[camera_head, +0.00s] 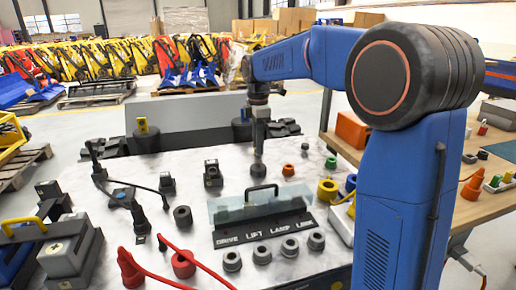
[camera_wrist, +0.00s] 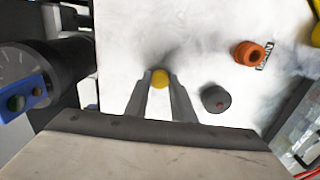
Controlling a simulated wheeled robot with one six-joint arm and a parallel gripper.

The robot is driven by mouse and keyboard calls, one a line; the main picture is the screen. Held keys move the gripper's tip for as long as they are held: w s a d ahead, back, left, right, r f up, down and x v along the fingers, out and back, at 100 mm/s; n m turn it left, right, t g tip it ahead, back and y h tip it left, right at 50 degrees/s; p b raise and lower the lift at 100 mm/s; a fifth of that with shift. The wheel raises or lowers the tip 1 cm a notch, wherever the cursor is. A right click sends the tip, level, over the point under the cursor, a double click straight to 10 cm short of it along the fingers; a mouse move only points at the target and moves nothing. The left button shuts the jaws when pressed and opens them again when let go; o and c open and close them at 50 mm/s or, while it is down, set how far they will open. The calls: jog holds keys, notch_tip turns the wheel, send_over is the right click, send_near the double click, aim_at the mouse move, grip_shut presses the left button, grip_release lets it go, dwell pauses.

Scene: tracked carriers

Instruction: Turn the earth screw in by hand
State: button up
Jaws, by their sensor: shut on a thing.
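The earth screw, a round yellow head (camera_wrist: 160,78), sits between my fingertips in the wrist view, over the pale panel. My gripper (camera_wrist: 159,82) is shut on it, one finger on each side. In the head view my gripper (camera_head: 258,152) points straight down at the far middle of the marbled white panel (camera_head: 200,222). The screw itself cannot be made out there, and its shank and hole are hidden in both views.
An orange ring (camera_wrist: 253,53) and a dark round knob (camera_wrist: 215,98) stand right of my fingers in the wrist view. A labelled dark block (camera_head: 265,229) with a clear cover and handle stands nearer. Black connectors (camera_head: 212,174) and red plugs (camera_head: 183,264) with cables occupy the left.

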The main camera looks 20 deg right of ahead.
jog(key=m, duration=0.3)
jog(key=shift+m, duration=0.3)
jog(key=m, duration=0.3)
jog(key=shift+m, duration=1.6)
jog(key=shift+m, duration=0.6)
jog(key=m, duration=0.7)
jog(key=shift+m, duration=0.8)
